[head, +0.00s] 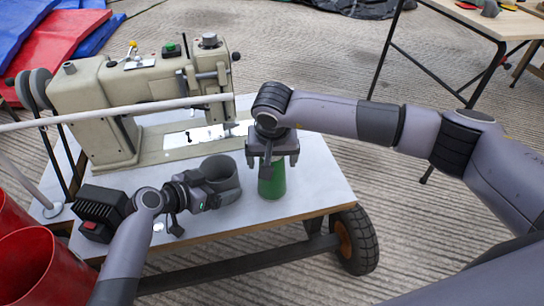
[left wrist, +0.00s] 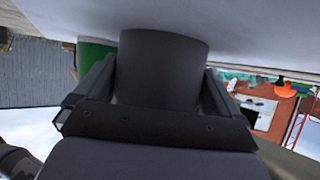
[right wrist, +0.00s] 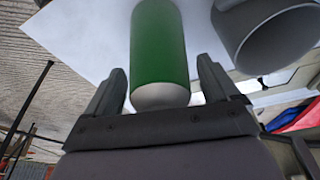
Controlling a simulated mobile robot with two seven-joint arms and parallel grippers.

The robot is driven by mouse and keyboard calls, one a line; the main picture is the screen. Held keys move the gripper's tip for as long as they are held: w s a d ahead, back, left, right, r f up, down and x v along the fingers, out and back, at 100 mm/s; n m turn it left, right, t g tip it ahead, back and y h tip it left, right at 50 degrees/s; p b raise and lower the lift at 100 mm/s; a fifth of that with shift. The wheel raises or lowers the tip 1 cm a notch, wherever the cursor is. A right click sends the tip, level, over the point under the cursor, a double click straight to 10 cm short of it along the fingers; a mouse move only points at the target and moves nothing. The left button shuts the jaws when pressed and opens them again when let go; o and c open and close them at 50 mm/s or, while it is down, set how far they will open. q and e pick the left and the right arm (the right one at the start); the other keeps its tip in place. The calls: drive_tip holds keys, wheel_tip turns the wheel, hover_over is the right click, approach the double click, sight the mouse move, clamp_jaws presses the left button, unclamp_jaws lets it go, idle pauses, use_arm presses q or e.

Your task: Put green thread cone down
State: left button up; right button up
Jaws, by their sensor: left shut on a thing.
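The green thread cone (head: 272,182) stands upright on the white top of the sewing cart (head: 315,185), near its front right corner. My right gripper (head: 272,158) is above it, pointing down, with its fingers on either side of the cone's upper end. In the right wrist view the green cone (right wrist: 160,45) lies between the fingers, with a gap at each side, so the gripper looks open. My left gripper (head: 205,190) is shut on a dark grey cylindrical cup (head: 222,172), which also fills the left wrist view (left wrist: 162,65). The cup is just left of the cone.
A beige sewing machine (head: 100,100) stands at the back of the cart top. A black box (head: 98,210) sits at the front left. Red buckets (head: 35,265) stand at the lower left. A wooden table (head: 500,22) is at the upper right. The cart's right corner is clear.

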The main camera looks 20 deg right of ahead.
drive_tip(key=v, duration=1.1)
drive_tip(key=shift+w+d+r, duration=0.1)
drive_tip(key=shift+r, duration=0.05)
drive_tip(key=shift+o, duration=0.4)
drive_tip(key=shift+r, duration=0.3)
hover_over(272, 188)
drive_tip(key=w, duration=0.1)
drive_tip(key=x, duration=0.2)
drive_tip(key=s+x, duration=0.1)
drive_tip(key=x, duration=0.2)
drive_tip(key=shift+f, duration=0.35)
drive_tip(key=x, duration=0.6)
drive_tip(key=shift+w+f, duration=0.1)
drive_tip(key=shift+w, duration=0.2)
